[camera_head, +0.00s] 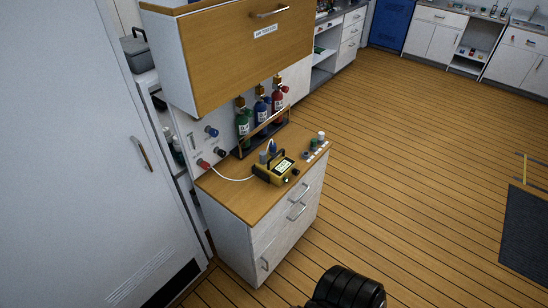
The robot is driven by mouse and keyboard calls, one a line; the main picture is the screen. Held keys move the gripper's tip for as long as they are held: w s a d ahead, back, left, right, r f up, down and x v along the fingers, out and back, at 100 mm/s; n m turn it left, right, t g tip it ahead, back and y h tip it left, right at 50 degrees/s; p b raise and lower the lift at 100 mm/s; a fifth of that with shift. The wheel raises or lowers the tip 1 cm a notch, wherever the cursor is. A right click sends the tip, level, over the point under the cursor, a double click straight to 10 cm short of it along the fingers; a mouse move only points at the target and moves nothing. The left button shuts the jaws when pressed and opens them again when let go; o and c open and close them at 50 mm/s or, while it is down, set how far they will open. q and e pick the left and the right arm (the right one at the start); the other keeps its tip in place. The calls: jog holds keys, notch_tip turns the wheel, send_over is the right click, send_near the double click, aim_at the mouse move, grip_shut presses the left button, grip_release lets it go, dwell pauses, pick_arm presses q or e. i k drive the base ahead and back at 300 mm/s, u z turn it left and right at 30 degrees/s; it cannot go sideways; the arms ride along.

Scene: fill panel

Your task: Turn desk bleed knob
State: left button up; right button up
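The desk (225,196) is a small wooden-topped cabinet at the middle of the view. A white panel (196,141) behind it carries a blue knob (212,131), a dark knob (222,151) and a red knob (204,163). Several small knobs or fittings, one with a white top (321,136), stand along the desk's right edge. Labels are too small to read, so I cannot tell which is the bleed knob. A yellow device (273,172) with a lit screen sits on the desk, with a white hose (232,178) running toward the red knob. Neither gripper shows.
Green (242,124), blue and red cylinders stand in a rack at the desk's back. A wooden-fronted cupboard (235,55) overhangs it. A tall white door or cabinet (75,150) stands at left.

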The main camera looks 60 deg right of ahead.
aim_at(204, 166)
jog(key=z, duration=0.9)
jog(key=i, duration=0.4)
